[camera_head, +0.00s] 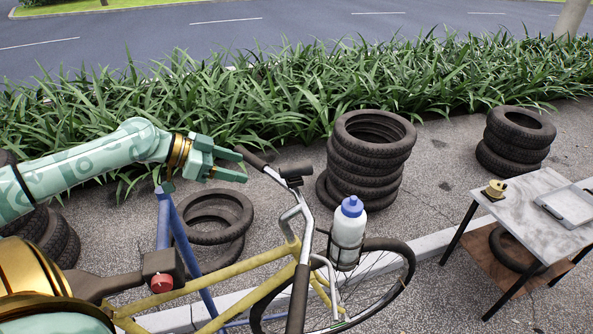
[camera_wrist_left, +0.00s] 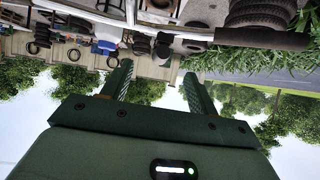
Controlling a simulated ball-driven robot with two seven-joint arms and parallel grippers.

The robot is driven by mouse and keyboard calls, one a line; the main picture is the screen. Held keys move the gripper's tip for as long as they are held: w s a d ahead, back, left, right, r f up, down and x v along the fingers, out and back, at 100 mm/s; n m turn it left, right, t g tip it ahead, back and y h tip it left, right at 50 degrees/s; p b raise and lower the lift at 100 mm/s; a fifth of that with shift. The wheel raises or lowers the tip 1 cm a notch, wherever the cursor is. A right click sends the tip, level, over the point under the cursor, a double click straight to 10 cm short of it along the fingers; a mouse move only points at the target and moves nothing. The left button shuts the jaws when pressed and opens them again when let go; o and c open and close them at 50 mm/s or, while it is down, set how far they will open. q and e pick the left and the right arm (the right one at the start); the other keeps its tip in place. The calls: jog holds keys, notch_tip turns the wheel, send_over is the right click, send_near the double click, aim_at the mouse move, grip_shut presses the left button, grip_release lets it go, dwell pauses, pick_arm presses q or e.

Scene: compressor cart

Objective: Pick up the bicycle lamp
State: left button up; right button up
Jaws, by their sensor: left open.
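The bicycle lamp (camera_head: 296,170) looks like a small black block on the silver handlebar of the yellow bicycle (camera_head: 240,266) in the head view, close to the far black grip. My left gripper (camera_head: 242,167) is open and empty. It is left of the lamp, with its fingertips pointing right, near the far grip, and apart from the lamp. In the left wrist view its two fingers (camera_wrist_left: 160,85) are spread, and a dark lump beyond them may be the lamp, but I cannot tell for sure. My right gripper is not in view.
A white bottle with a blue cap (camera_head: 348,220) stands right of the handlebar. A dark box with a red round face (camera_head: 162,265) is at lower left. Tyre stacks (camera_head: 370,160) stand behind, before a planted strip. A table (camera_head: 540,205) is at right.

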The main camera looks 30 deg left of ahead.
aim_at(295, 170)
pick_arm(q)
jog(key=x, duration=0.3)
jog(key=w+r+x, duration=0.1)
jog(key=x, duration=0.6)
jog(key=shift+w+d+r+b, duration=0.15)
jog(key=shift+w+r+b, duration=0.15)
jog(key=shift+r+b, duration=0.1)
jog(key=x, duration=0.1)
jog(key=p+x, duration=0.1)
jog(key=x, duration=0.1)
jog(key=p+x, duration=0.1)
jog(key=x, duration=0.1)
jog(key=shift+w+d+r, duration=0.1)
jog(key=shift+w+r, duration=0.1)
jog(key=shift+w+f, duration=0.1)
jog(key=shift+f, duration=0.05)
jog(key=shift+c, duration=0.2)
jog(key=c, duration=1.1)
